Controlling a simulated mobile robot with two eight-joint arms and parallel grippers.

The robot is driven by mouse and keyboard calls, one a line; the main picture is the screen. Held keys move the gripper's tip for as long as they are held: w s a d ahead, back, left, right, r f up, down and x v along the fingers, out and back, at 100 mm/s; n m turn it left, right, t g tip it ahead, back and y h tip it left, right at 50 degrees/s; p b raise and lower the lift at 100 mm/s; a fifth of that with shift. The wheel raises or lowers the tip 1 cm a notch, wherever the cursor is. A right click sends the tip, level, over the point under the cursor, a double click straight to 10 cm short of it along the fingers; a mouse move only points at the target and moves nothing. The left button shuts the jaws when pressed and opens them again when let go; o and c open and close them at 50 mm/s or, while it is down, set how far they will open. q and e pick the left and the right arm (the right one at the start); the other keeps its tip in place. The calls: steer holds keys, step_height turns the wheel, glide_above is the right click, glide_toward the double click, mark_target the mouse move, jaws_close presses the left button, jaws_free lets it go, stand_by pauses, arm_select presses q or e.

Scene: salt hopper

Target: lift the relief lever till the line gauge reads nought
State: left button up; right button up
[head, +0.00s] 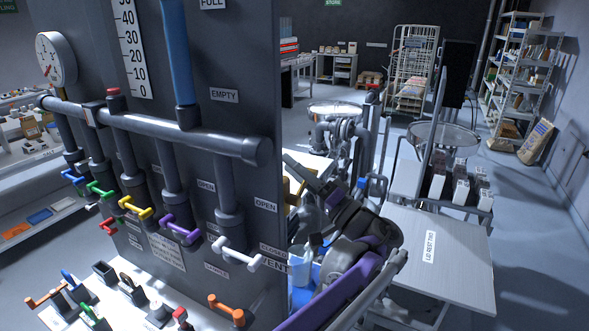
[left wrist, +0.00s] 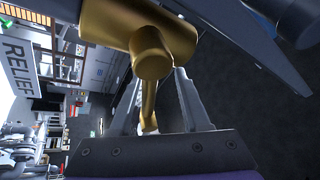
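The relief lever (left wrist: 149,103) is a slim brass arm hanging from a brass valve body (left wrist: 112,22), beside a white RELIEF label (left wrist: 18,67) in the left wrist view. My left gripper (left wrist: 158,95) has its two grey fingers apart, one on each side of the lever, with gaps showing. In the head view my left gripper (head: 300,176) is at the panel's right edge, by brass parts mostly hidden behind it. A round white dial gauge (head: 55,58) with a red needle is at the far left; its reading is too small to tell. My right gripper is not seen.
The dark panel (head: 235,60) carries a thick grey pipe (head: 180,134) and several coloured valve handles. Levers stand on a white bench (head: 115,305) below. A pale table (head: 440,250) marked LID REST is to the right, with open floor beyond.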

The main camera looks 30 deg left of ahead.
arm_select(q)
steer(key=b+v, duration=0.1)
steer(key=v, duration=0.9)
steer(key=shift+d+b, duration=0.35)
steer(key=shift+b, duration=0.05)
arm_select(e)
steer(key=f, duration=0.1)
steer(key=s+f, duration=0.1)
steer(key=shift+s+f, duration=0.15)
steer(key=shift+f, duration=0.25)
arm_select(q)
steer(key=shift+d+f, duration=0.1)
